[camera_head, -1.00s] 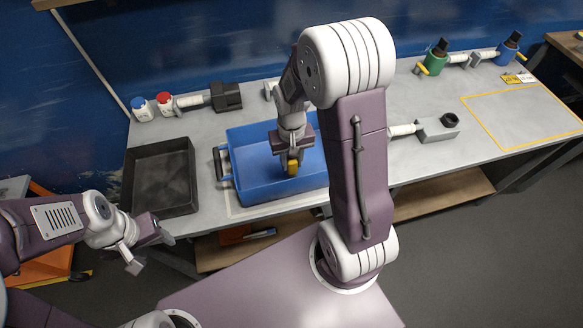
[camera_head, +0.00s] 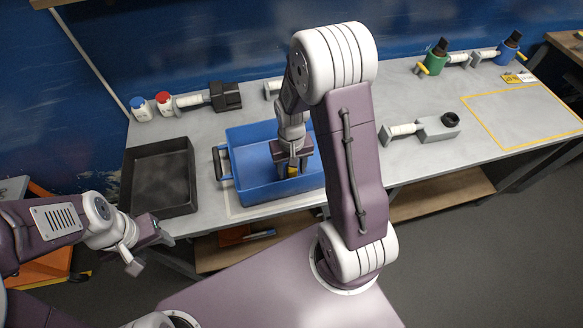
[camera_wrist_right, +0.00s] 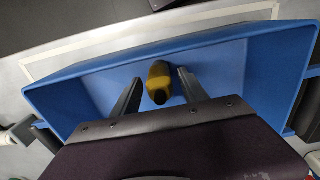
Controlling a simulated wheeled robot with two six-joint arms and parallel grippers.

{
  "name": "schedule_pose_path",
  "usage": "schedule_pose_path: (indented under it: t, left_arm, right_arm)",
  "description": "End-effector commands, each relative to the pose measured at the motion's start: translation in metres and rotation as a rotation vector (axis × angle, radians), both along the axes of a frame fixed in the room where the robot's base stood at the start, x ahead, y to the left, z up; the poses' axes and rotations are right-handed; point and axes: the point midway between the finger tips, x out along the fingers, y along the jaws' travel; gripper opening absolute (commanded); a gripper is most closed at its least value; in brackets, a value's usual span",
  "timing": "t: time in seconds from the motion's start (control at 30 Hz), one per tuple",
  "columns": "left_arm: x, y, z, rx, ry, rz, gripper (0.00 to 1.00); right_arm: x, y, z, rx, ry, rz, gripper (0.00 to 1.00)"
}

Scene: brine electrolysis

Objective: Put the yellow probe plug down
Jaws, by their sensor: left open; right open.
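The yellow probe plug (camera_wrist_right: 158,76) lies in the blue tray (camera_wrist_right: 92,80), between the spread fingers of my right gripper (camera_wrist_right: 156,84) in the right wrist view. The fingers stand apart from the plug on both sides. In the head view my right gripper (camera_head: 291,170) is down inside the blue tray (camera_head: 243,178), and only a little of the yellow plug (camera_head: 292,171) shows at its fingers. My left gripper (camera_head: 146,250) is open and empty, in front of the bench near the dark tray.
A black tray (camera_head: 161,170) stands left of the blue tray. A grey holder (camera_head: 438,127) lies to the right. A yellow-outlined area (camera_head: 520,115) at the right is bare.

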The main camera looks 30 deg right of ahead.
Motion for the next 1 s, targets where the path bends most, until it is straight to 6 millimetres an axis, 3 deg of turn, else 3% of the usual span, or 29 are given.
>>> schedule_pose_path:
  t: [0.17,0.4,0.6,0.83,1.0]
  left_arm:
    - [0.000,0.000,0.005,0.000,0.000,0.000,0.56]
    - [0.000,0.000,0.015,0.000,0.000,0.000,0.56]
    - [0.000,0.000,0.019,0.000,0.000,0.000,0.56]
    - [0.000,0.000,0.019,0.000,0.000,0.000,0.56]
    - [0.000,0.000,0.019,0.000,0.000,0.000,0.56]
  right_arm:
    - [0.002,0.000,0.017,-0.001,-0.005,0.000,0.51]
    - [0.002,0.000,0.081,-0.001,-0.008,0.000,0.51]
    - [0.001,0.000,0.115,-0.001,-0.003,0.000,0.51]
    - [-0.001,0.001,0.123,0.000,-0.001,0.003,0.51]
    - [-0.044,0.031,0.103,0.006,-0.054,0.109,0.51]
